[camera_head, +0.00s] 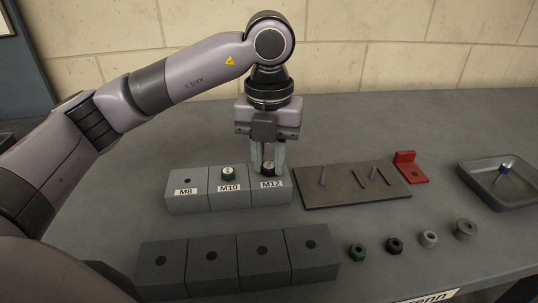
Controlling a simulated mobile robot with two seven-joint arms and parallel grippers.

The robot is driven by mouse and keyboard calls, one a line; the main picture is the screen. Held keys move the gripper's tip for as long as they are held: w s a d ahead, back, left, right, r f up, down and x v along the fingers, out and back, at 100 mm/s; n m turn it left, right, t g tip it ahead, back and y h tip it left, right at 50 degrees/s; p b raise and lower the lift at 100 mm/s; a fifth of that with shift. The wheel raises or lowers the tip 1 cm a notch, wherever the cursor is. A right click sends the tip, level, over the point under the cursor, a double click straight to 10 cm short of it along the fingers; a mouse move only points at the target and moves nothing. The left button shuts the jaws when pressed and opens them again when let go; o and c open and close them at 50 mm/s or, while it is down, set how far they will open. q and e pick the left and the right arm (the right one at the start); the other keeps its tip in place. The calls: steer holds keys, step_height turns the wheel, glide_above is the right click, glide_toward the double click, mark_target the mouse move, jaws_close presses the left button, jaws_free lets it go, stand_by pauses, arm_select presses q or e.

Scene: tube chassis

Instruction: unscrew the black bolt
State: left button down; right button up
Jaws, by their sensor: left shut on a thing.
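The black bolt (268,170) with a pale top stands upright in the block labelled M12 (272,195). My left gripper (268,165) points straight down over this block, its fingers shut around the bolt's head. The fingers partly hide the bolt, and its thread is not visible. My right gripper is not in view.
A green bolt (228,172) stands in the M10 block (228,198), close left. The M8 block (186,198) is empty. A dark plate with pins (340,196), a red bracket (407,167) and a grey tray (466,172) are right. Several holed blocks and nuts lie nearer.

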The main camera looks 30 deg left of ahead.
arm_select(q)
steer(key=n, duration=0.4)
steer(key=shift+s+f, duration=0.1)
steer(key=shift+f, duration=0.05)
steer(key=c, duration=1.1)
jaws_free()
steer(key=shift+r, duration=0.2)
